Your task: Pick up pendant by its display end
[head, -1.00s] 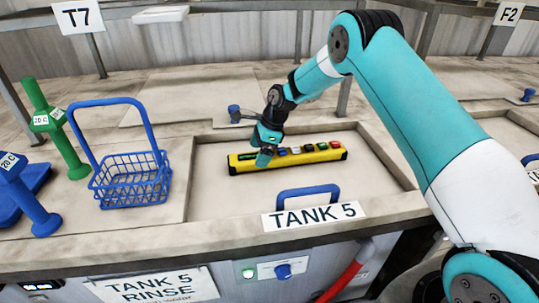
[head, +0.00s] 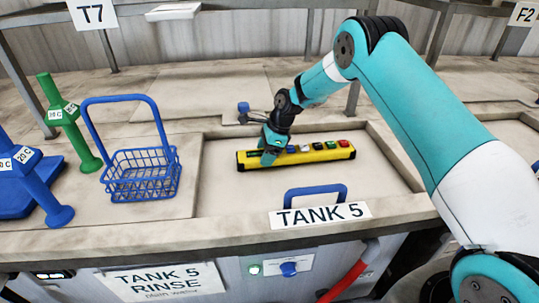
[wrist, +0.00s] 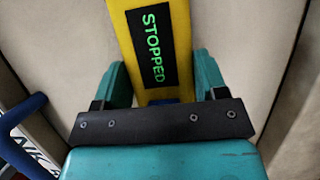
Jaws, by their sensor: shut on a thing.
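The yellow pendant (head: 318,155) lies along the sunken lid marked TANK 5, with several coloured buttons along its right part. Its display (wrist: 152,46) shows green letters reading STOPPED in the wrist view. My gripper (head: 268,157) is at the pendant's left end, the display end, and hides part of it. In the wrist view my gripper (wrist: 165,85) has one teal finger on each side of the yellow body, just below the display, shut on it. I cannot tell whether the pendant is lifted off the lid.
A blue lid handle (head: 316,193) and the TANK 5 sign (head: 320,216) are in front of the pendant. A blue wire basket (head: 141,176) stands to the left, beside green (head: 70,125) and blue (head: 38,190) posts. A small blue knob (head: 243,108) is behind my gripper.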

